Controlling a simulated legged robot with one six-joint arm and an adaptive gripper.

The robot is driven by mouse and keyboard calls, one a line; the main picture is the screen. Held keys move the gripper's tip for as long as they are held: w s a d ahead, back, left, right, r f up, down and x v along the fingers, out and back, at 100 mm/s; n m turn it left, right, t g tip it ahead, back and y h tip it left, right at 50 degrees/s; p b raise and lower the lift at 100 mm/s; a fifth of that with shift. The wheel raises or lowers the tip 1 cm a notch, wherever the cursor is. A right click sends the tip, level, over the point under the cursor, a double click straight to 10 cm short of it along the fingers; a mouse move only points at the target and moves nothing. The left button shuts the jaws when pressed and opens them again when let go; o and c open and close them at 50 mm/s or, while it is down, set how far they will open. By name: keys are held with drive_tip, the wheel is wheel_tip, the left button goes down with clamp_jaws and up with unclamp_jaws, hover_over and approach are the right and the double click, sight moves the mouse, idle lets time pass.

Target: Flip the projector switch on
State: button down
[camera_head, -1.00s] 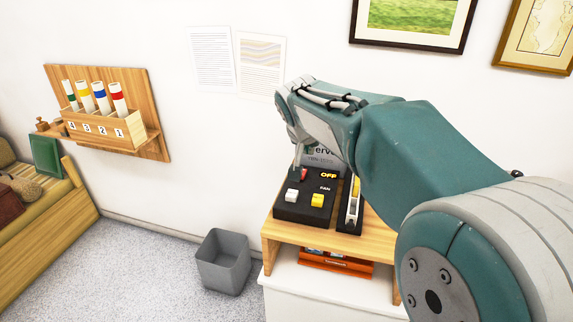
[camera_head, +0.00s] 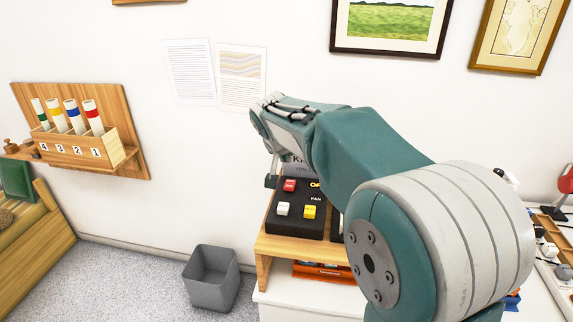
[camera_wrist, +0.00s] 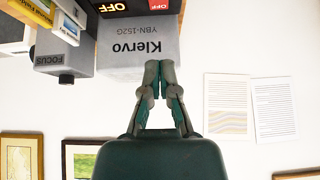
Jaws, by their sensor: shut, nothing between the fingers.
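The black control box (camera_head: 297,231) stands on a wooden shelf and carries a red rocker switch (camera_head: 289,185), with the word FAN beside it. A partly covered yellow OFF label (camera_head: 315,184) is at its upper right. In the wrist view, which is upside down, the red switch (camera_wrist: 172,4) at the top edge reads OFF, beside a lit OFF label (camera_wrist: 114,7). The grey Klervo projector body (camera_wrist: 135,45) is below them. In the wrist view the fingertips (camera_wrist: 157,66) overlap the projector's lower edge; contact cannot be told.
A white button (camera_head: 283,209) and a yellow button (camera_head: 309,212) sit on the box. A grey FOCUS block (camera_wrist: 66,54) shows in the wrist view. A grey bin (camera_head: 211,277) stands on the floor. My arm hides the box's right side.

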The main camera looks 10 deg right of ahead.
hover_over(288, 186)
wheel_tip(288, 186, down, 7)
drive_tip(key=shift+s+r, duration=0.15)
drive_tip(key=shift+s+f, duration=0.25)
drive_tip(key=shift+f, duration=0.9)
drive_tip(key=shift+s+a+f, duration=0.1)
drive_tip(key=shift+a+f, duration=0.05)
drive_tip(key=shift+f, duration=0.5)
drive_tip(key=shift+s+a+f, duration=0.1)
drive_tip(key=shift+s+f, duration=0.05)
drive_tip(key=shift+f, duration=0.25)
drive_tip(key=shift+r, duration=0.8)
